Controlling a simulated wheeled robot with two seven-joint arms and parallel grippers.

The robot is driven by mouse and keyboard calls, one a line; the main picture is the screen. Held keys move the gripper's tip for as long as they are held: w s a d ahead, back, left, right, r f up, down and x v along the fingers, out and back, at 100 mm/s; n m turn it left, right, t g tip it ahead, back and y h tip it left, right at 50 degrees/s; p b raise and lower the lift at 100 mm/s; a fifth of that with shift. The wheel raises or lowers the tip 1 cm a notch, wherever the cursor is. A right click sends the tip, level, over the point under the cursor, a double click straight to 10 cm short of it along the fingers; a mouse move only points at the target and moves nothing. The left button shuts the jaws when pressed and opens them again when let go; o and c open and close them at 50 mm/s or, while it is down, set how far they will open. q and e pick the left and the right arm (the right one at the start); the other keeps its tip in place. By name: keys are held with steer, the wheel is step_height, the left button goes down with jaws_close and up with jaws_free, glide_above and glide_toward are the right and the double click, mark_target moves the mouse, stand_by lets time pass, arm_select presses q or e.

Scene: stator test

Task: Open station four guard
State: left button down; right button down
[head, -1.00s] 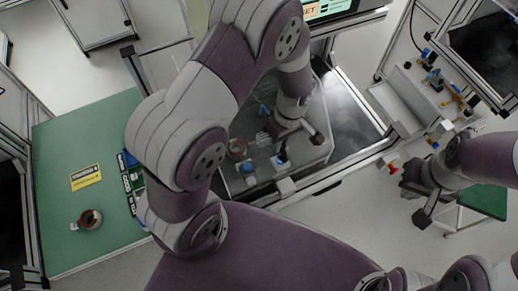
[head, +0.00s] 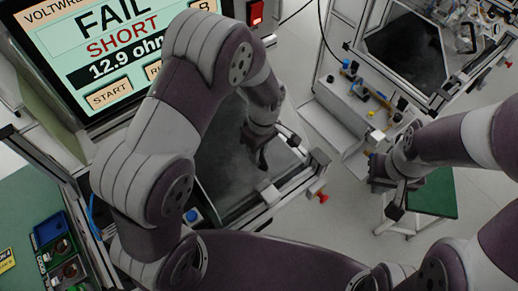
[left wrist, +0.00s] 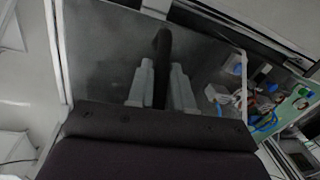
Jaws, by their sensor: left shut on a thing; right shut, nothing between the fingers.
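The station guard (head: 222,165) is a dark, hazy framed panel beside the tester in the head view, partly hidden by my left arm. My left gripper (head: 262,152) is at the panel's upper right part. In the left wrist view its two grey fingers (left wrist: 160,88) are shut on a black curved handle (left wrist: 162,45) in front of the grey guard panel (left wrist: 105,50). How far the guard is open cannot be told. My right gripper (head: 392,192) is shut and empty, right of the station, above the floor and near a green-topped stool (head: 435,192).
A tester screen (head: 110,45) reads FAIL, SHORT, 12.9 ohm. A grey fixture (head: 345,115) with small coloured parts stands right of the station. Wires and coloured parts (left wrist: 265,105) show at right in the left wrist view. Parts bins (head: 58,250) stand lower left.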

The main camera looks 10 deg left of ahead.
arm_select(q)
steer(key=shift+w+d, duration=0.1)
steer(key=c, duration=1.4)
jaws_free()
step_height(320, 180, up, 13)
steer(key=w, duration=0.1)
steer(key=shift+d+f, duration=0.2)
steer(key=shift+d, duration=0.1)
steer(key=shift+w, duration=0.1)
